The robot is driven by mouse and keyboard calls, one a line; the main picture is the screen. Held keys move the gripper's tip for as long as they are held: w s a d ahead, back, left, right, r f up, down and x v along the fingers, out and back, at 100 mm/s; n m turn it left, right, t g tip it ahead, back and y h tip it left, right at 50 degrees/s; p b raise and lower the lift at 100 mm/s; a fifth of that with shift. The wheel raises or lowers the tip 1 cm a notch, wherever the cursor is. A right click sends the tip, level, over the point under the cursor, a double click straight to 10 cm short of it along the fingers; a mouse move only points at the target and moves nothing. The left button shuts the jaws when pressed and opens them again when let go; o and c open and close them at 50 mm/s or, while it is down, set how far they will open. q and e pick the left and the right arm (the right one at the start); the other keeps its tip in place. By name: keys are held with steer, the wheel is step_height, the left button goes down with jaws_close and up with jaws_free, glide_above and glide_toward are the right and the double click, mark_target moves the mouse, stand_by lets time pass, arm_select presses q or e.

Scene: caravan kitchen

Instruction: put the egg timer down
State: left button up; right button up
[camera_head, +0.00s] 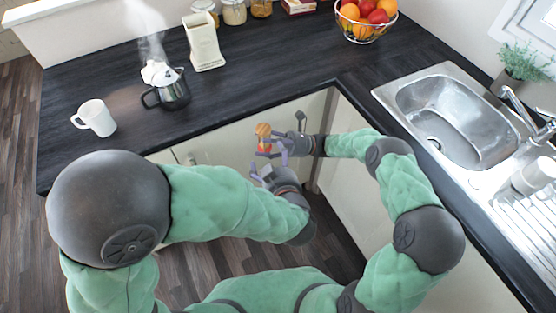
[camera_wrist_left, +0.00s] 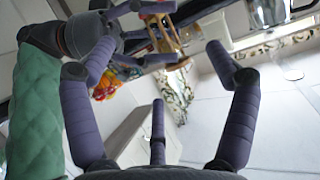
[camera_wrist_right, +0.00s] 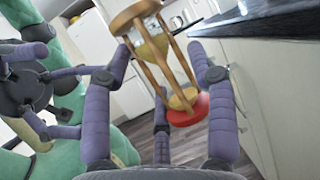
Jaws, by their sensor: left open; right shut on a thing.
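The egg timer is a wooden hourglass (camera_head: 263,131) with a red end, held up in the head view in front of the counter's inner corner. My right gripper (camera_head: 283,146) is shut on it. In the right wrist view the egg timer (camera_wrist_right: 166,62) is tilted between the fingers, its red end lower right. My left gripper (camera_head: 262,173) is open and empty just below it. In the left wrist view the egg timer (camera_wrist_left: 168,38) shows beyond the open fingers, partly hidden by the right gripper.
The dark counter (camera_head: 110,75) holds a white mug (camera_head: 97,118), a steaming kettle (camera_head: 172,92), a cream canister (camera_head: 203,43), jars (camera_head: 233,12) and a fruit basket (camera_head: 365,32). A sink (camera_head: 455,118) is at right.

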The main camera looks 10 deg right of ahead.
mark_target(271, 147)
arm_select(q)
steer(key=x, duration=0.3)
steer(key=d+x, duration=0.1)
steer(key=x, duration=0.3)
steer(key=r+x, duration=0.1)
steer(key=x, duration=0.2)
steer(key=shift+w+d+f, duration=0.1)
steer(key=shift+w+d, duration=0.15)
steer(key=shift+w, duration=0.4)
steer(key=c, duration=1.2)
steer(key=shift+d, duration=0.1)
steer(key=shift+c, duration=0.4)
arm_select(e)
steer(key=o, duration=1.3)
steer(key=shift+a, duration=0.1)
